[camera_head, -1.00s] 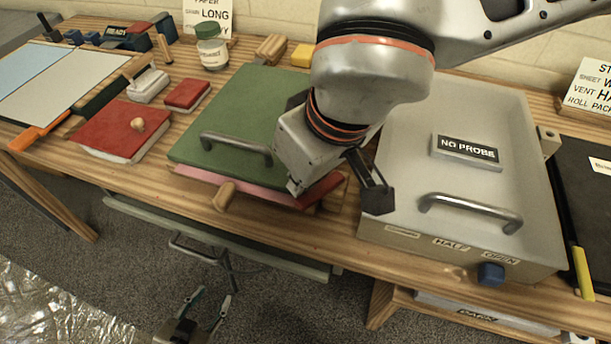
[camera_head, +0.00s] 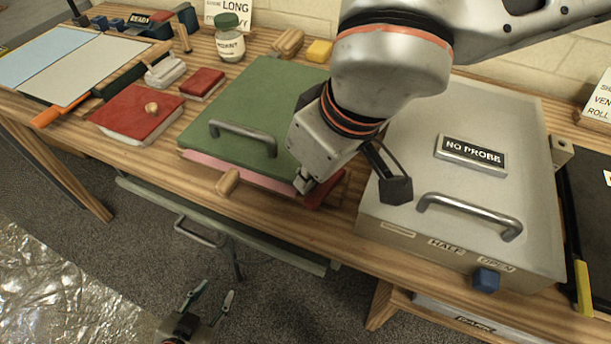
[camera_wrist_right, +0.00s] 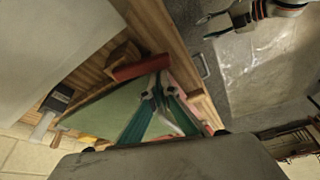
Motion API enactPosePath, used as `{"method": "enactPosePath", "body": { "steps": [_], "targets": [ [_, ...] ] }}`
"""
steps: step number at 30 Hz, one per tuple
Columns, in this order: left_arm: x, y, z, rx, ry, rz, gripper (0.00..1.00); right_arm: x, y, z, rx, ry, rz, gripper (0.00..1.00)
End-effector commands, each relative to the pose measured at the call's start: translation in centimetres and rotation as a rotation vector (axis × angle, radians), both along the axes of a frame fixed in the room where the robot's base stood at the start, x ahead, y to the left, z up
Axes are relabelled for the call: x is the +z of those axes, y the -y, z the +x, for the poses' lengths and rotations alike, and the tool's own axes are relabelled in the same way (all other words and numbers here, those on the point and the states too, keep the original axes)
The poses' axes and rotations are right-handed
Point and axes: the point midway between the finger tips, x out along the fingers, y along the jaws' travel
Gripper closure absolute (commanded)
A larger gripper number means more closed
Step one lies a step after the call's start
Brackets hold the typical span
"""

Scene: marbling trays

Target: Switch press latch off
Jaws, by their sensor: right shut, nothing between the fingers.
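The press is a green board (camera_head: 240,100) with a grey handle over a pink layer, on the wooden bench. A red bar (camera_head: 328,189), which looks like its latch, lies at the board's front right corner; in the right wrist view the red bar (camera_wrist_right: 142,68) lies just beyond my fingertips. My right gripper (camera_head: 303,184) is shut and empty, its tips beside the bar; I cannot tell whether they touch. Its teal-padded fingers meet in the right wrist view (camera_wrist_right: 160,88). My left gripper (camera_head: 208,300) is open and empty, low in front of the bench.
A grey lidded box (camera_head: 400,235) with a handle, a NO PROBE sign and a blue knob (camera_head: 485,280) stands close on the right. A red book-like block (camera_head: 140,118), a jar (camera_head: 230,45) and a yellow block (camera_head: 319,51) stand left and behind. Floor space in front is open.

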Motion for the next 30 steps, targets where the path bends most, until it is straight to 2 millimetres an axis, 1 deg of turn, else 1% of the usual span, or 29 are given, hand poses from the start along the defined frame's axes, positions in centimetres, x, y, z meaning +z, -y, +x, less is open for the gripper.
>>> {"method": "enactPosePath", "body": {
  "steps": [8, 17, 20, 23, 26, 30],
  "targets": [
    [-0.1, 0.0, 0.0, 0.000, -0.001, 0.000, 0.60, 0.0, 0.7, 0.8, -0.001, 0.000, 0.001, 1.00],
    [-0.2, 0.1, -0.2, -0.003, -0.003, 0.000, 0.60, 0.1, 0.7, 0.8, 0.000, 0.001, 0.001, 1.00],
    [-0.2, 0.1, -0.2, -0.002, -0.004, -0.001, 0.60, 0.5, 0.8, 0.8, 0.000, 0.002, 0.001, 1.00],
    [-0.1, 0.1, -0.1, -0.002, -0.003, -0.001, 0.60, 1.7, 1.1, 0.5, 0.000, 0.003, 0.002, 1.00],
    [-0.1, 0.1, -0.1, -0.001, -0.003, 0.000, 0.60, 3.5, 1.5, 0.1, -0.001, 0.005, 0.002, 1.00],
    [-0.1, 0.1, -0.1, -0.001, -0.003, -0.001, 0.60, 6.3, 2.2, -0.6, -0.002, 0.005, 0.003, 1.00]
  ]
}}
